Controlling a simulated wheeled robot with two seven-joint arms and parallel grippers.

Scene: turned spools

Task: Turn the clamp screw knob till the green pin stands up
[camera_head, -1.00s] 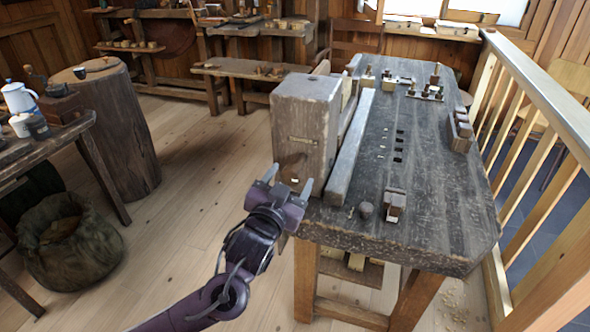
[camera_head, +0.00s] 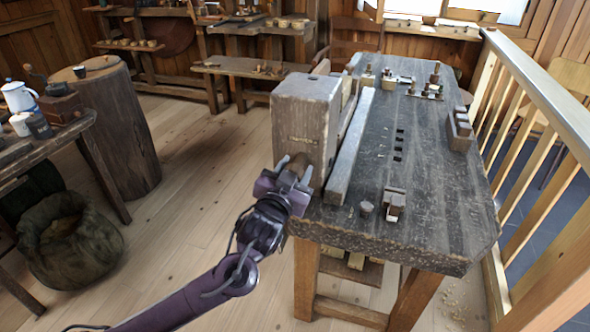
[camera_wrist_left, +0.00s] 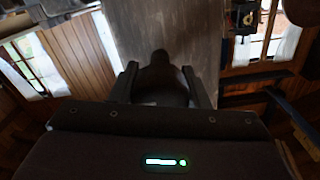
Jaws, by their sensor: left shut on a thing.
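The clamp screw knob (camera_wrist_left: 160,75) is a dark, rounded piece between my left gripper's fingers in the left wrist view. It sits on the near face of a big worn wooden block (camera_head: 303,108) at the bench's left front corner. In the head view my left gripper (camera_head: 296,170) reaches this face from the front left and hides most of the knob. The left gripper (camera_wrist_left: 161,84) is shut on the knob, one finger on each side. I cannot make out a green pin in either view. My right gripper is not in view.
The workbench (camera_head: 425,215) carries a long wooden bar (camera_head: 349,150), a small wooden block (camera_head: 395,203), a short peg (camera_head: 366,208) and turned pieces farther back. A wooden railing (camera_head: 545,85) stands on the right.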

